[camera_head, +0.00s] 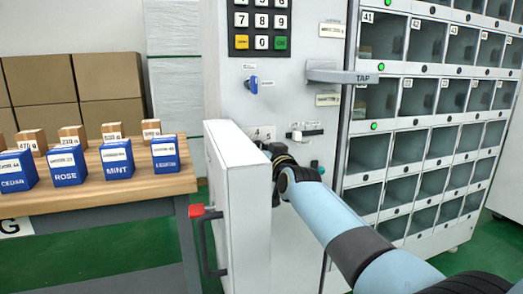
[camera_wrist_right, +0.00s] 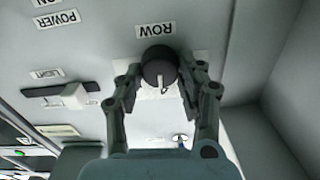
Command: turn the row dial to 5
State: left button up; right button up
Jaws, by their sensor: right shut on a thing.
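The row dial (camera_wrist_right: 159,66) is a dark round knob on a pale plate (camera_wrist_right: 150,91) in the right wrist view. The label ROW (camera_wrist_right: 155,31) beside it appears upside down. My right gripper (camera_wrist_right: 160,74) is shut on the dial, one finger on each side. In the head view my right gripper (camera_head: 274,150) is against the grey machine front (camera_head: 305,90) and hides the dial. A white plate showing a 4 (camera_head: 260,133) is just above it. I cannot read the dial's setting. My left gripper is out of view.
An open white door (camera_head: 238,200) with a red-ended handle (camera_head: 204,213) stands left of my right gripper. Lockers (camera_head: 410,146) stand right; boxes stand on a wooden table (camera_head: 120,187) left.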

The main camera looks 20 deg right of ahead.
jog(key=shift+d+f+m+p, duration=0.1)
jog(key=shift+m+p, duration=0.15)
jog(key=shift+m, duration=2.05)
jog(key=shift+d+f+m+p, duration=0.1)
jog(key=shift+m+p, duration=0.1)
jog(key=shift+m, duration=2.1)
jog(key=o, duration=1.1)
jog(key=shift+r, duration=0.1)
jog(key=s, duration=1.2)
jog(key=shift+d, duration=0.15)
